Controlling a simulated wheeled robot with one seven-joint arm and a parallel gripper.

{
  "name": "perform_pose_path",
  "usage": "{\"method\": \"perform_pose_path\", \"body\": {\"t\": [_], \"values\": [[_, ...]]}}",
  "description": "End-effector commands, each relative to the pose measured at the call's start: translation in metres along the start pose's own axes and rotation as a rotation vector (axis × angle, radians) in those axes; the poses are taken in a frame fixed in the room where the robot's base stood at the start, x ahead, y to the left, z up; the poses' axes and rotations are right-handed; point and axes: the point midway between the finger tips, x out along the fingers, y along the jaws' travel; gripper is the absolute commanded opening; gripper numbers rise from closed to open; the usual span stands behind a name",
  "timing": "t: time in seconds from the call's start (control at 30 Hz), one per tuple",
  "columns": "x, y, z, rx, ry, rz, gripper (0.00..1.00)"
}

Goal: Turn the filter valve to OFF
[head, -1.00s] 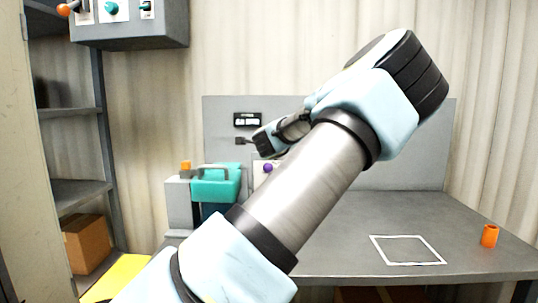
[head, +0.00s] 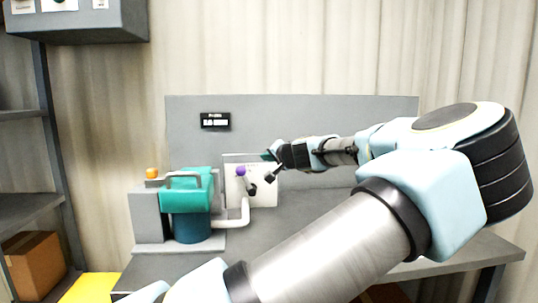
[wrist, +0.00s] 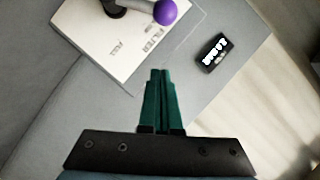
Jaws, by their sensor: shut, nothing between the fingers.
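In the head view the lever runs from the knob down to the right. The knob (wrist: 165,12) shows at the top of the wrist view, beside printed words on the panel (wrist: 110,45) that read FILTER and FULL. The OFF mark cannot be made out. My gripper (head: 267,155) has its green fingers together and empty, near the panel's top edge. In the wrist view the fingertips (wrist: 160,73) are apart from the knob.
A teal canister (head: 192,225) with a grey handle, a grey block and a white pipe stand left of the panel. A small black display (head: 215,121) hangs on the grey backboard (head: 330,120). A control box (head: 95,20) is at upper left. My arm hides much of the bench's right side.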

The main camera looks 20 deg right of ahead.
Motion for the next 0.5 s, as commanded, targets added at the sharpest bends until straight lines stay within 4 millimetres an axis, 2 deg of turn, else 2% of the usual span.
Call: {"method": "perform_pose_path", "body": {"t": [0.03, 0.23, 0.3, 0.5], "values": [[0.011, -0.004, -0.002, 0.002, -0.002, -0.003, 0.0], [0.051, -0.004, -0.001, 0.002, -0.002, -0.001, 0.0], [0.051, -0.002, 0.013, 0.006, -0.003, -0.002, 0.0], [0.056, -0.001, 0.033, 0.002, 0.0, -0.001, 0.0]]}}
